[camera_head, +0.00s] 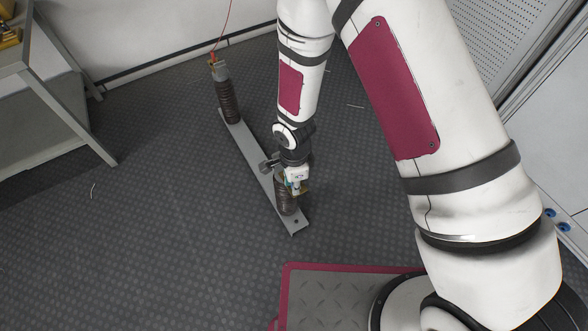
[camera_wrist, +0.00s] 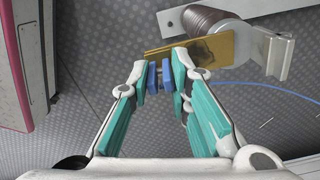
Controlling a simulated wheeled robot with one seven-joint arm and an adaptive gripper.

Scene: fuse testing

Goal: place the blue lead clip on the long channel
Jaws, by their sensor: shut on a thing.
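The blue lead clip (camera_wrist: 166,76) is held between the teal fingers of my gripper (camera_wrist: 160,76) in the wrist view. Its blue lead (camera_wrist: 262,83) trails off to the right. The clip is right at a brass plate (camera_wrist: 205,50) on the near end post; I cannot tell whether it grips or touches the plate. The long grey metal channel (camera_head: 250,153) lies on the floor in the head view, with a ribbed brown post at each end. My gripper (camera_head: 297,182) is over its near end and hides part of the near post (camera_head: 285,203).
A red lead (camera_head: 225,32) runs up from the top of the far post (camera_head: 229,100). A grey metal table (camera_head: 45,105) stands at the left. A cabinet (camera_head: 550,150) stands at the right. The dark floor left of the channel is clear.

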